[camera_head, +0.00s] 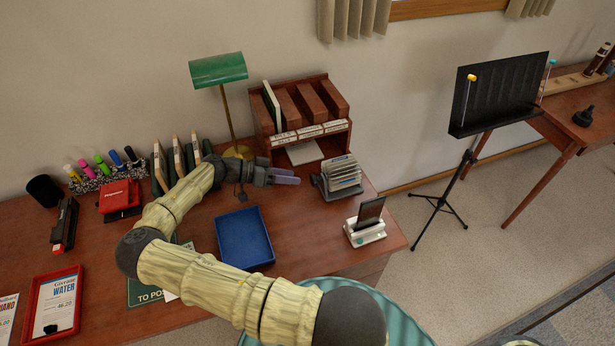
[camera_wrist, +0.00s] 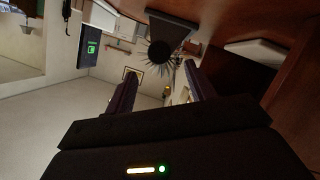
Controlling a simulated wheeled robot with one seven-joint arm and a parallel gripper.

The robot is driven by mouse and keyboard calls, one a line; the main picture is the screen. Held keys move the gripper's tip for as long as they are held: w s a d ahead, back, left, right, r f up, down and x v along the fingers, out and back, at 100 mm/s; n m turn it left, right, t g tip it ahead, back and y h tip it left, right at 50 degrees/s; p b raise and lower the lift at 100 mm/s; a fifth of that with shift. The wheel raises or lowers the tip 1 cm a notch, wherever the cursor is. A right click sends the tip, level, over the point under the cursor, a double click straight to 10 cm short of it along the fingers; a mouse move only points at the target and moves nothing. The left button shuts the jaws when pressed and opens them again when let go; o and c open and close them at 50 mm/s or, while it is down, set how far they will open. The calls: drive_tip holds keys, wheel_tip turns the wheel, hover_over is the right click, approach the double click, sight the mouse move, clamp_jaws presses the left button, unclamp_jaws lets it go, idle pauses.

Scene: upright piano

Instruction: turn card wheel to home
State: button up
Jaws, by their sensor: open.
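The card wheel (camera_head: 343,178) is a dark rotary file with a fan of pale cards, standing on the right part of the brown desk in the head view. In the wrist view the card wheel (camera_wrist: 161,50) shows side-on, as a dark disc with cards spreading out like spokes on a dark base. My gripper (camera_head: 292,175) is to the left of it, apart from it, pointing toward it. In the wrist view my gripper (camera_wrist: 160,73) has its two fingers spread, with the wheel beyond the gap between them. Nothing is held.
A wooden sorter (camera_head: 305,112) stands behind the wheel. A white stand with a dark phone-like slab (camera_head: 368,215) is in front, to the right. The desk edge is near the wheel's right.

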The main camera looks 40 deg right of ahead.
sight(311, 179)
drive_tip(key=p+x, duration=0.1)
drive_tip(key=x, duration=0.5)
drive_tip(key=shift+s+d+f, duration=0.1)
drive_tip(key=shift+d+f, duration=0.05)
drive_tip(key=shift+d, duration=0.05)
drive_tip(key=shift+c, duration=0.4)
drive_tip(key=c, duration=0.9)
drive_tip(key=shift+o, duration=0.2)
